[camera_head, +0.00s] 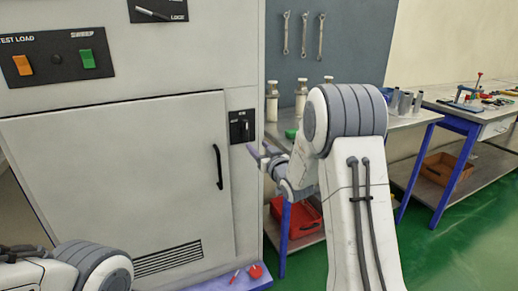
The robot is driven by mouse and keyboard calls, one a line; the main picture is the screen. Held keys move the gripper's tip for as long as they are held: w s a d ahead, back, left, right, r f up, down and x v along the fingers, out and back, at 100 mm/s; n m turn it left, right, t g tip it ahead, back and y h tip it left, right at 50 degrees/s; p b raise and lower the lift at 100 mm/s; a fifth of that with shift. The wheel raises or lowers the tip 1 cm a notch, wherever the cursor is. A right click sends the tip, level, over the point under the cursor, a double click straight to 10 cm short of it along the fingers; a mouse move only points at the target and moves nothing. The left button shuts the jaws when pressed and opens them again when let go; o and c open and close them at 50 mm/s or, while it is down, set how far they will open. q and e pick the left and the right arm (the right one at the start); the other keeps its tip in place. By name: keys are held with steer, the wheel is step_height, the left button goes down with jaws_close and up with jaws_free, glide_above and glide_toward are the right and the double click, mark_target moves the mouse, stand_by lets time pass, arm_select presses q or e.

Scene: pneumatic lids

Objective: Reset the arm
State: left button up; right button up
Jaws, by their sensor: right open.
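My right arm rises from the bottom centre right and bends over toward the cabinet. Its right gripper (261,155) is open and empty, with its fingers near the right edge of the grey cabinet (105,130). It is just below a black switch panel (242,126); whether it touches the cabinet I cannot tell. Part of my left arm shows at the bottom left corner, but its gripper is out of view.
The cabinet door has a black handle (218,167). An orange switch (22,65) and a green switch (87,59) sit on its upper panel. A red bin (297,216) is under the workbench behind my arm. Green floor (455,245) is clear at the right.

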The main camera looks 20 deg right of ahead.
steer(key=s+a+f+n+g+y, duration=0.1)
steer(key=s+a+f+g, duration=0.1)
steer(key=s+a+g, duration=0.5)
steer(key=s+a+f+n+g+y, duration=0.1)
steer(key=s+a+f, duration=0.3)
steer(key=a, duration=0.8)
steer(key=s+a+f+n+g, duration=0.1)
steer(key=s+a+g, duration=0.2)
steer(key=s, duration=0.6)
steer(key=s+a+f+n+g, duration=0.1)
steer(key=s+a+n+g, duration=0.15)
steer(key=s, duration=0.55)
steer(key=s+n+g+h, duration=0.15)
steer(key=s+g, duration=0.25)
steer(key=s, duration=1.2)
step_height(320, 180, up, 14)
steer(key=p, duration=1.4)
steer(key=shift+s+d+f, duration=0.15)
steer(key=shift+s+d, duration=0.05)
steer(key=shift+d, duration=0.2)
steer(key=shift+g, duration=0.25)
